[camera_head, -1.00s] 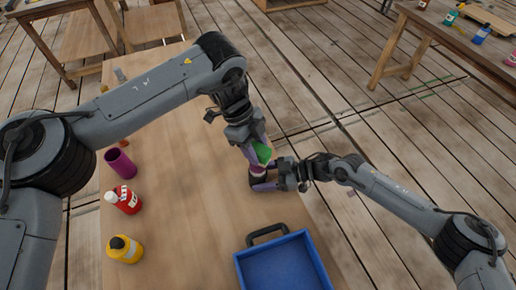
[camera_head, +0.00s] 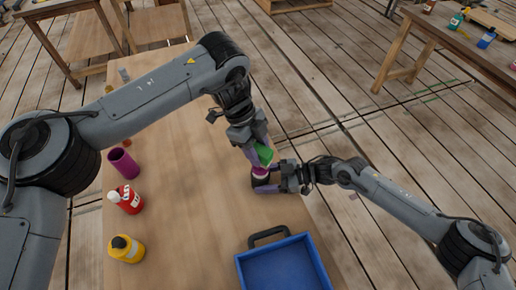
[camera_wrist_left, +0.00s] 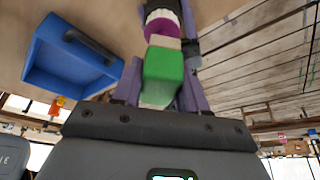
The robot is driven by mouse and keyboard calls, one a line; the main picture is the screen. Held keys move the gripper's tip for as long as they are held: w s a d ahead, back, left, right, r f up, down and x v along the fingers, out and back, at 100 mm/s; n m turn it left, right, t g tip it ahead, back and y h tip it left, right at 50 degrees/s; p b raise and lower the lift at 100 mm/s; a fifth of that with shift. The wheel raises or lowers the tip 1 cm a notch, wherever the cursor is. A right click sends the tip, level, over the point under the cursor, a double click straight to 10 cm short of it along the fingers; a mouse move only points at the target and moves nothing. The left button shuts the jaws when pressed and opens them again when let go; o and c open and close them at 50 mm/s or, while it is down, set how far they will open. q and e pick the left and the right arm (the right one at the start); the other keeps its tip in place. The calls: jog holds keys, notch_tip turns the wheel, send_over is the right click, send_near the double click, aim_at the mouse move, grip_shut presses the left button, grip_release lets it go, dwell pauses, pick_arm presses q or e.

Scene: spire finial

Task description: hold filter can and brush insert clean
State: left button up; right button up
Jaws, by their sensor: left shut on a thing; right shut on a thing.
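My left gripper (camera_head: 258,154) is shut on a green brush handle (camera_head: 265,154), pointing down above the table's right side. The green handle (camera_wrist_left: 163,76) fills the middle of the left wrist view, between the purple fingers. Just beyond it are a pale band and a ridged magenta piece (camera_wrist_left: 162,24), probably the insert. It meets a dark can (camera_wrist_left: 158,6) at the picture's top edge. My right gripper (camera_head: 270,181) is shut on the dark filter can (camera_head: 259,182) from the right, directly below the brush. The bristles and the can's inside are hidden.
A blue tray (camera_head: 240,268) with a dark handle stands at the table's near right. The middle of the wooden table (camera_head: 185,200) is clear.

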pick_arm(q)
jog(key=a+r, duration=0.5)
jog(key=r, duration=0.2)
dwell(0.5)
dwell(0.3)
pick_arm(e)
jog(key=o, duration=0.9)
